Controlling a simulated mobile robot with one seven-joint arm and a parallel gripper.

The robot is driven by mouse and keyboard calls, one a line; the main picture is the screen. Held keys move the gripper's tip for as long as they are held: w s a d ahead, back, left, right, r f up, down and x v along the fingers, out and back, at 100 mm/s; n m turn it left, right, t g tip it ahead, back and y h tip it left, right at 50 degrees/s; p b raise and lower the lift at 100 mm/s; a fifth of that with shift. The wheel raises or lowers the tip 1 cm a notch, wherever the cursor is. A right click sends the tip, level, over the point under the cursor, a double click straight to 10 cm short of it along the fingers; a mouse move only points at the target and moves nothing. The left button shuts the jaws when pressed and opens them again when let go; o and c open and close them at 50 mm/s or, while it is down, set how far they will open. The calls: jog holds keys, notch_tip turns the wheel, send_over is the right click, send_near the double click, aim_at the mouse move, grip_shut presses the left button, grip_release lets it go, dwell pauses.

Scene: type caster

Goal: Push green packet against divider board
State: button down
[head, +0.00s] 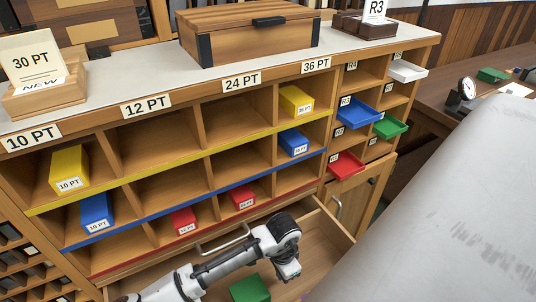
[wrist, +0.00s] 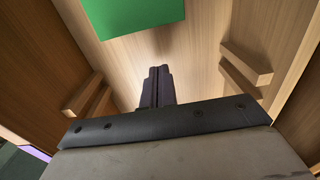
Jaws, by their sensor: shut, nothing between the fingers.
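The green packet (head: 250,288) lies in the open drawer (head: 330,232) at the bottom of the head view. In the wrist view the green packet (wrist: 135,16) shows at the top edge, partly cut off. My gripper (head: 288,272) points down into the drawer, right of the packet in the head view. In the wrist view its dark fingers (wrist: 160,74) are together and empty, with a gap in the picture between their tips and the packet. I cannot make out a separate divider board in either view.
Wooden cleats stand on the drawer's left side (wrist: 84,94) and right side (wrist: 245,65). Above the drawer is a shelf of cubbies with yellow, blue and red packets. A blue tray (head: 357,114), a green tray (head: 390,127) and a red tray (head: 346,165) jut out at right.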

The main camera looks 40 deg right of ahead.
notch_tip(320, 180, down, 2)
jog(key=shift+w+a+r+p, duration=0.1)
jog(key=shift+w+a+p, duration=0.15)
jog(key=shift+a, duration=0.35)
jog(key=shift+w+a+p, duration=0.1)
jog(key=shift+a+p, duration=0.15)
jog(key=shift+a, duration=0.35)
jog(key=shift+w+a, duration=0.15)
jog(key=shift+a, duration=0.6)
jog(key=shift+a, duration=0.1)
